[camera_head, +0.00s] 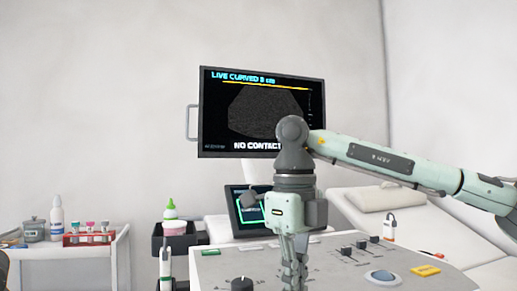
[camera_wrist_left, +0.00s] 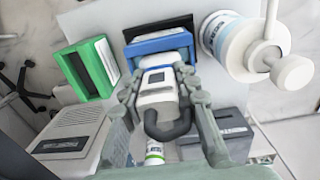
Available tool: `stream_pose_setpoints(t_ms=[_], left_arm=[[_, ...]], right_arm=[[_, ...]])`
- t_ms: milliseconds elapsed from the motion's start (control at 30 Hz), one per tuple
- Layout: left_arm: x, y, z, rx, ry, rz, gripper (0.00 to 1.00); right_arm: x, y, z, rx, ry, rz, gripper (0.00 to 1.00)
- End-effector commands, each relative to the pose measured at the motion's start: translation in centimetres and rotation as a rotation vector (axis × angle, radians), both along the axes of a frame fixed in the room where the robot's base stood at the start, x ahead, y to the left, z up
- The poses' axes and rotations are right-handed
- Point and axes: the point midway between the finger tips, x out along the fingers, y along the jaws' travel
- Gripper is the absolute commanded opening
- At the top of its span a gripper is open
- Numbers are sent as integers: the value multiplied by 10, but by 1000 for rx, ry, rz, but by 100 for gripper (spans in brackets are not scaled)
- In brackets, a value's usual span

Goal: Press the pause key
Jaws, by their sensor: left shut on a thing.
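The grey console (camera_head: 330,270) stands in front of me in the head view. It has a yellow key (camera_head: 425,270) at the right and a green key (camera_head: 210,252) at the left; I cannot read which is the pause key. My right gripper (camera_head: 294,277) points down over the middle of the console, its fingers close together and seen edge-on. Its tips are near the lower picture edge, and contact cannot be told. In the left wrist view my left gripper (camera_wrist_left: 158,92) is shut on a white and grey device (camera_wrist_left: 157,103) with a dark loop.
The monitor (camera_head: 262,112) reads "LIVE CURVED" and "NO CONTACT". A small tilted screen (camera_head: 236,222) stands behind the right gripper. The console carries a trackball (camera_head: 382,277), a dark knob (camera_head: 242,283) and sliders (camera_head: 361,244). A side table (camera_head: 110,250) with bottles is at left; a couch (camera_head: 440,235) is at right.

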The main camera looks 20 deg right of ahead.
Motion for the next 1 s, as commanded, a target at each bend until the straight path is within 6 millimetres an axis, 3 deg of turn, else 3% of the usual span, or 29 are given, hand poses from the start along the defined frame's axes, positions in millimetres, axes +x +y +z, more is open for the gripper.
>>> stream_pose_setpoints(t_ms=[1000], left_arm=[[0, 0, -5, 0, 2, 0, 0]], right_arm=[[0, 0, 0, 0, 0, 0, 0]])
